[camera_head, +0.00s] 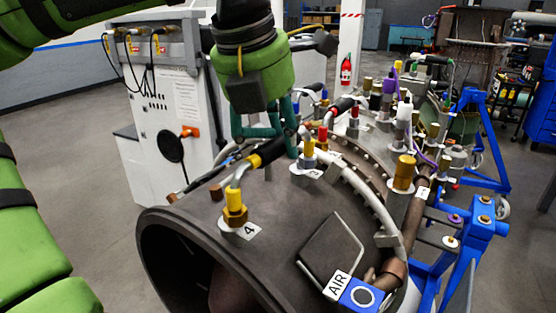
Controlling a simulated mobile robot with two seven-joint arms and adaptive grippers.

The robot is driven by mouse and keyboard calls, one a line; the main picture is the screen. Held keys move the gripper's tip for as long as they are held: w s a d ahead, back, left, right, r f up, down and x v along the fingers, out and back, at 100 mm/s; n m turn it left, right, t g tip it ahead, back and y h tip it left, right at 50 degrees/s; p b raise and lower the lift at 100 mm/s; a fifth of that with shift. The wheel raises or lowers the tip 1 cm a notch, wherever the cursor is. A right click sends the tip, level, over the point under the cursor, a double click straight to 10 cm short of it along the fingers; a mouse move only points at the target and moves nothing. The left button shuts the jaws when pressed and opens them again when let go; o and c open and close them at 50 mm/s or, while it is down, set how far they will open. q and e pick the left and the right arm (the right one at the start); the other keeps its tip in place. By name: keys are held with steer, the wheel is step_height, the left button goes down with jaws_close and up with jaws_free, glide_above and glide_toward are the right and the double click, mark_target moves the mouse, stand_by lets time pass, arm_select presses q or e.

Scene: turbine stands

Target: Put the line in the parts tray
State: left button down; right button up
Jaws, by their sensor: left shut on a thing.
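My left gripper (268,143) reaches down over the grey turbine casing (290,205). Its teal fingers are shut on the line (268,153), at its black sleeve with a yellow band. The line's bent silver end (238,174) runs down to the brass fitting (235,208) beside the label 4. I cannot tell whether that end is still seated in the fitting. The fingers partly hide the line's far part. My right gripper is not in view. I cannot make out a parts tray in this view.
Several other lines and fittings crowd the casing, including a yellow-collared one (308,148) close right of the gripper and a tall brass one (403,173). A white console (175,100) stands behind left. A blue stand (480,215) is at the right. Grey floor is open at left.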

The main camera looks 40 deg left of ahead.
arm_select(q)
steer(key=shift+d+r, duration=0.1)
steer(key=shift+a, duration=0.4)
steer(key=shift+d+r+p, duration=0.1)
steer(key=shift+r+p, duration=0.55)
steer(key=shift+r, duration=0.2)
steer(key=shift+w+f, duration=0.1)
